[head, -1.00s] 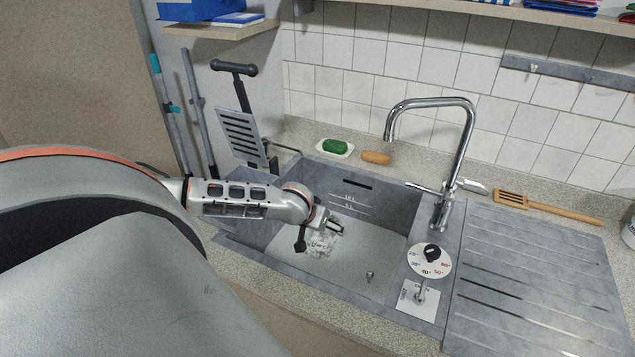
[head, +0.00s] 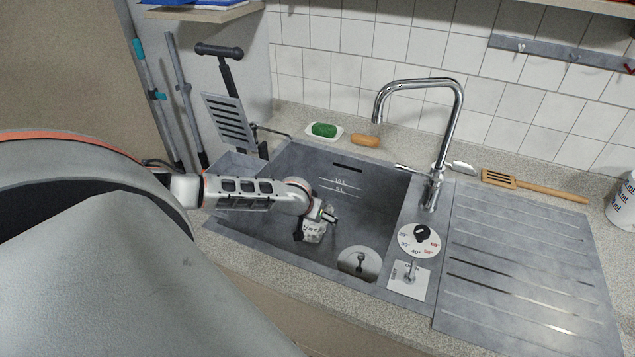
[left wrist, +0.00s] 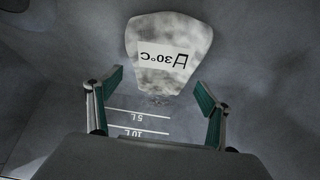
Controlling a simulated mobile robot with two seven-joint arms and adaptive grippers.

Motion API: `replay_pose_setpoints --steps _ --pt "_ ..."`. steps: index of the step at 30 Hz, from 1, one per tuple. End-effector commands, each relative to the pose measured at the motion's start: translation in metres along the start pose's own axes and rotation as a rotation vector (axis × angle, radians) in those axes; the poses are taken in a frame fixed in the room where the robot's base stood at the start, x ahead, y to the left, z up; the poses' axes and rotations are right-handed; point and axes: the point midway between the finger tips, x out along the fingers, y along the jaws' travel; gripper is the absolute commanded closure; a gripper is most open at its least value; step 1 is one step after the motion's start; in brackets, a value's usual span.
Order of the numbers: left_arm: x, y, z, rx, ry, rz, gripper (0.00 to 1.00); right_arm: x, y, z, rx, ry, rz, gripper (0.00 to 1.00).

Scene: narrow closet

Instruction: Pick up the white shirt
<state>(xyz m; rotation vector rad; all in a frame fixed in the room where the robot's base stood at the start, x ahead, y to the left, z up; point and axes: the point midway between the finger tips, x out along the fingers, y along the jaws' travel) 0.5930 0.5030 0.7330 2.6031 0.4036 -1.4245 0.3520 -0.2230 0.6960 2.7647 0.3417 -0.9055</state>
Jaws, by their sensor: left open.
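The white shirt (head: 314,234) is a small crumpled bundle low in the grey sink basin (head: 380,205), partly hidden by my left gripper (head: 316,226) in the head view. In the left wrist view the shirt (left wrist: 165,75) is pale and mottled, with a white label reading "Д 30°C". My left gripper (left wrist: 159,82) is open there, one dark-green-padded finger on each side. The shirt lies in front of the fingertips, mostly beyond them; I cannot tell whether they touch it. My right gripper is not in view.
The basin walls surround my left gripper. A tall chrome faucet (head: 460,110) and a temperature dial (head: 404,236) stand at the right. Green soap (head: 325,130), a brush (head: 366,141) and a wooden spatula (head: 540,188) lie behind.

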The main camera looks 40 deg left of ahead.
Motion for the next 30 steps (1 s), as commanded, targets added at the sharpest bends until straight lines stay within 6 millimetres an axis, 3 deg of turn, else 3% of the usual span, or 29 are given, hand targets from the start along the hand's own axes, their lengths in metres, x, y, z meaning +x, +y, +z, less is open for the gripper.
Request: replay_pose_setpoints --steps 6,8,12,13,23,30 --pt "0.001 0.0 0.0 0.0 0.001 0.001 0.2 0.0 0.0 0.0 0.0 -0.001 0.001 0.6" --pt "0.001 0.0 0.0 0.0 0.001 0.001 0.33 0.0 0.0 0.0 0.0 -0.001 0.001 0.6" --pt "0.001 0.0 0.0 0.0 0.001 0.0 0.7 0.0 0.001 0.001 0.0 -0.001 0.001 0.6" --pt "0.001 0.0 0.0 0.0 0.001 0.0 0.74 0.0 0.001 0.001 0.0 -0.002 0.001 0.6" --pt "-0.001 0.0 -0.003 -0.001 0.003 0.0 0.74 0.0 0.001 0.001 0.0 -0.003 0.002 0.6" --pt "-0.018 0.0 -0.014 -0.001 0.005 0.001 0.74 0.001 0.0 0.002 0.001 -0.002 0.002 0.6"
